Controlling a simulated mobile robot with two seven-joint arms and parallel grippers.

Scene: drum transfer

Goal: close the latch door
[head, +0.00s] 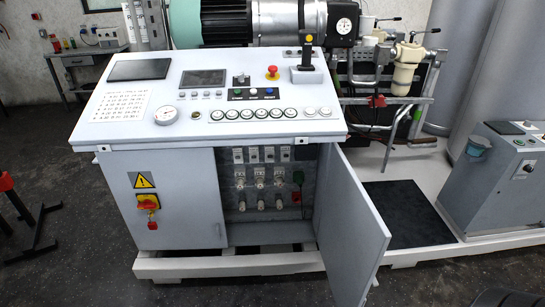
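The grey cabinet door (350,235) hangs on the right side of the control cabinet's front. It stands wide open, swung out toward me. The cabinet opening (268,195) beside it shows rows of electrical fittings inside. I cannot make out a latch on the door. Neither of my grippers is in view.
The sloped control console (140,122) with gauge, buttons and a lever (307,50) sits above the cabinet. A white base frame (230,265) runs below. A second grey control box (495,180) stands at right. Dark floor (80,270) is free at front left.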

